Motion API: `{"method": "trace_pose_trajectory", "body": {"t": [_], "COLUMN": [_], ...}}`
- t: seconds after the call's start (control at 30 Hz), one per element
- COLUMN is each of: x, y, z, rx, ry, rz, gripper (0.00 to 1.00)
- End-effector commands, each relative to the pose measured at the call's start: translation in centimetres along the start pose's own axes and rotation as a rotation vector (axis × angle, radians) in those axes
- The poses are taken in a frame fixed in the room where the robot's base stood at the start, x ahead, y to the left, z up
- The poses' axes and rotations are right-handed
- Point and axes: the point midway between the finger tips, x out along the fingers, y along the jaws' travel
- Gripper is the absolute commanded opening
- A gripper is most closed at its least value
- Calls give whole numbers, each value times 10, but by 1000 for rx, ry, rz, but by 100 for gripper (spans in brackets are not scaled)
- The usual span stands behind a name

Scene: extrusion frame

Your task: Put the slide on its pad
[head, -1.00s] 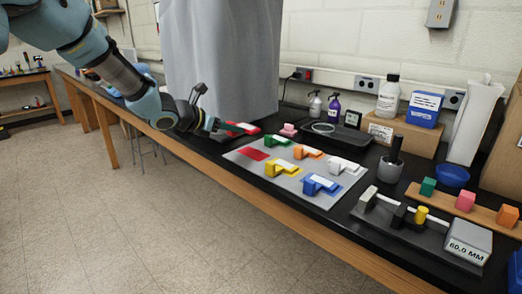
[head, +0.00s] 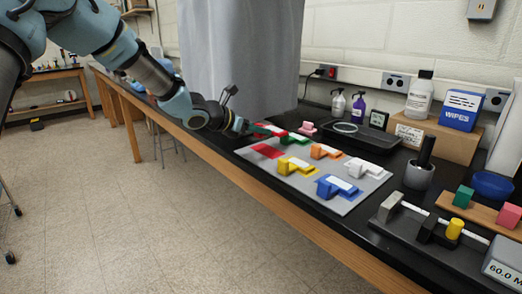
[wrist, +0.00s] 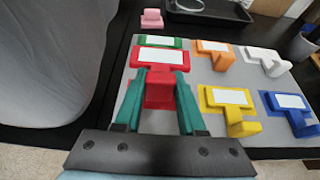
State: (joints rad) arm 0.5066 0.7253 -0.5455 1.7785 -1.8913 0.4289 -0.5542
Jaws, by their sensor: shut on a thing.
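The red slide (wrist: 160,57), a T-shaped piece with a white label, is between the green fingers of my gripper (wrist: 161,84) in the wrist view. My gripper is shut on its narrow red part. In the head view my gripper (head: 262,131) holds the slide (head: 263,128) just behind the red pad (head: 268,151), at the left back corner of the grey mat (head: 346,204). In the wrist view the slide and fingers mostly cover the pad. I cannot tell the slide's height over the mat.
Green (head: 298,136), orange (head: 325,151), yellow (head: 295,166), white (head: 366,169) and blue (head: 336,187) pieces stand on the mat close by. A pink piece (head: 308,128) and a black tray (head: 370,138) lie behind. A grey curtain (head: 240,60) hangs at the left.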

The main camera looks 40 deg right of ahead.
Motion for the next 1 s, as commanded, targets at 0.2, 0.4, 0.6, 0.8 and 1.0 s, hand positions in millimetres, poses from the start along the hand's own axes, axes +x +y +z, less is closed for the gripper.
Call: {"method": "trace_pose_trajectory", "body": {"t": [0.2,0.4,0.6,0.8,1.0], "x": [10,21,23,24,24], "y": [0,0,1,1,1], "z": [-20,-44,-50,-51,-52], "rx": [-1,-1,2,1,1], "ry": [0,1,-1,-1,0], "rz": [-1,-1,2,2,2], "gripper": [0,0,0,0,50]}}
